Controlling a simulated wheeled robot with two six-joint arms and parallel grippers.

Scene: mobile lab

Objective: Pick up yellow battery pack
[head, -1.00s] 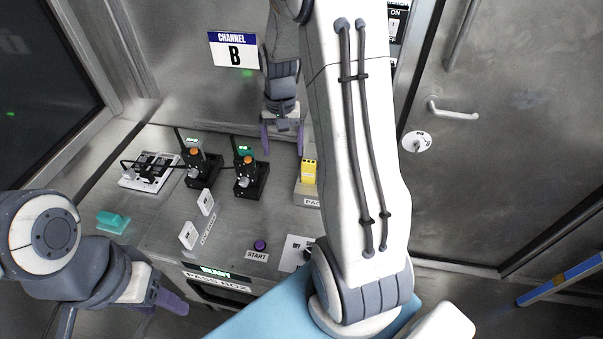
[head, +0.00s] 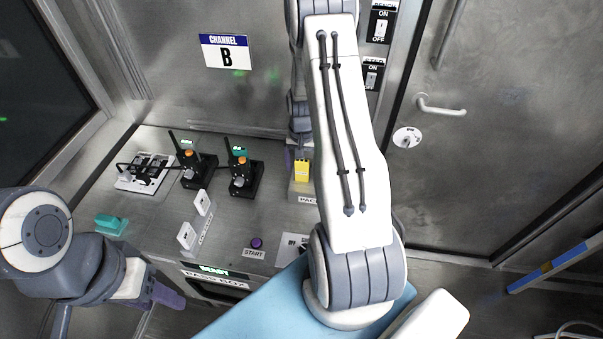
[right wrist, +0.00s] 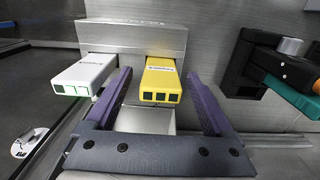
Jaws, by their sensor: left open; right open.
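The yellow battery pack (head: 302,171) stands in a grey holder (head: 301,189) on the bench in the head view, partly hidden by my right arm. In the right wrist view the yellow pack (right wrist: 161,81) lies between the two purple fingers of my right gripper (right wrist: 159,92). The fingers are open, one on each side, with visible gaps to the pack. In the head view my right gripper (head: 297,158) is mostly hidden behind my arm. My left gripper (head: 165,297) is low at the left, away from the pack, and holds nothing that I can see.
A white pack (right wrist: 84,75) sits in the same holder beside the yellow one, close to a purple finger. A teal block (head: 111,224) and white switches (head: 187,235) are further left. A purple start button (head: 256,243) is at the front.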

